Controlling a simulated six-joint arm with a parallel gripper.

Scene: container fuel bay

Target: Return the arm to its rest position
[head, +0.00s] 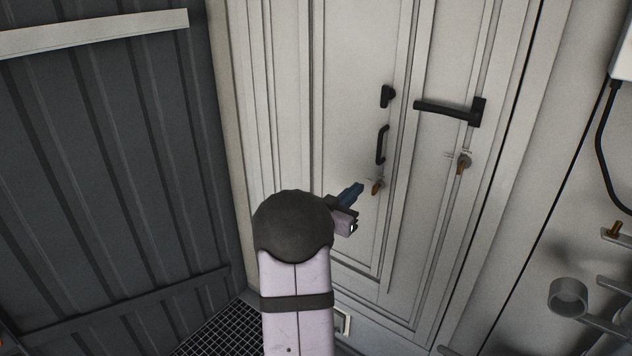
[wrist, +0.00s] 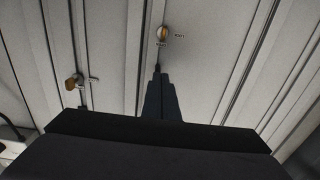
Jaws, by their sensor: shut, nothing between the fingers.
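My gripper (head: 358,187) is in front of the pale cabinet's left door in the head view, with its dark blue fingers pointing up and right. In the wrist view the fingers (wrist: 158,76) lie together and point up the picture, with nothing between them. I cannot tell the exact gap. My arm hides part of the cabinet's lower left.
The left door carries a black bar handle (head: 381,145) and a small black latch (head: 387,96). A dark corrugated wall (head: 110,170) stands left. A grey ring holder (head: 568,297) juts out at right.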

